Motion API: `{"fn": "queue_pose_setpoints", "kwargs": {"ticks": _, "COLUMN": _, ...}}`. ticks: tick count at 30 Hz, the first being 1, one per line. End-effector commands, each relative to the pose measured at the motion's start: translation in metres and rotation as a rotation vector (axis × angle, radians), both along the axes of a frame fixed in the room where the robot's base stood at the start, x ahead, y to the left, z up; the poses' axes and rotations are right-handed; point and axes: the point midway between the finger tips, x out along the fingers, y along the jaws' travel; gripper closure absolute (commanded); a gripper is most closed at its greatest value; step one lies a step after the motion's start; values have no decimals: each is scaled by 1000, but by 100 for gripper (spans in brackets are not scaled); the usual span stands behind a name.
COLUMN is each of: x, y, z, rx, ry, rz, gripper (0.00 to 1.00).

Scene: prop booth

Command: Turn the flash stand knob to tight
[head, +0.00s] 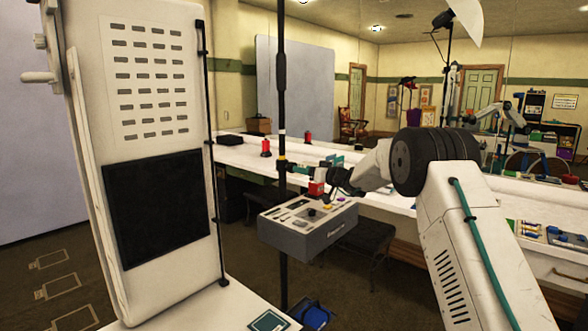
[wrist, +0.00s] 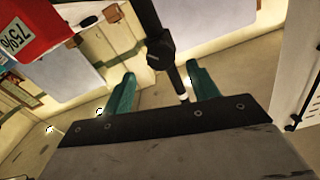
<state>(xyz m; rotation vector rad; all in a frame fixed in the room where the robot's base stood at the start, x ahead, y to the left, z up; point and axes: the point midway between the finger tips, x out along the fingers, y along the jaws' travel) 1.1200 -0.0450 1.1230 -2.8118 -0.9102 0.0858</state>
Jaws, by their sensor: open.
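The flash stand is a thin black upright pole (head: 281,110) in the middle of the head view, with a white band and a yellow band near my gripper's height. In the wrist view the pole (wrist: 148,18) slants down between the teal fingertips. A black collar (wrist: 160,50) on it, perhaps the knob's place, lies beyond them. The knob's shape and setting cannot be read. My gripper (head: 291,167) is beside the pole in the head view. Its teal fingers (wrist: 165,80) are open, with nothing clearly held; contact with the pole cannot be told.
A grey control box (head: 300,240) sits just below my gripper. A tall white panel (head: 150,70) stands at left. A long white table (head: 235,152) runs behind the pole. A red block marked 75% (wrist: 30,30) shows in the wrist view's upper left corner.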

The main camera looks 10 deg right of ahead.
Motion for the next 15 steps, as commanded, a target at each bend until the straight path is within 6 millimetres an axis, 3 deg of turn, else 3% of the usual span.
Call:
{"fn": "queue_pose_setpoints", "kwargs": {"ticks": 7, "x": 32, "y": 25, "z": -1, "rx": -1, "ry": 1, "rz": 3, "gripper": 41}}
{"fn": "queue_pose_setpoints", "kwargs": {"ticks": 15, "x": 46, "y": 34, "z": 0, "rx": 1, "ry": 3, "rz": 1, "gripper": 41}}
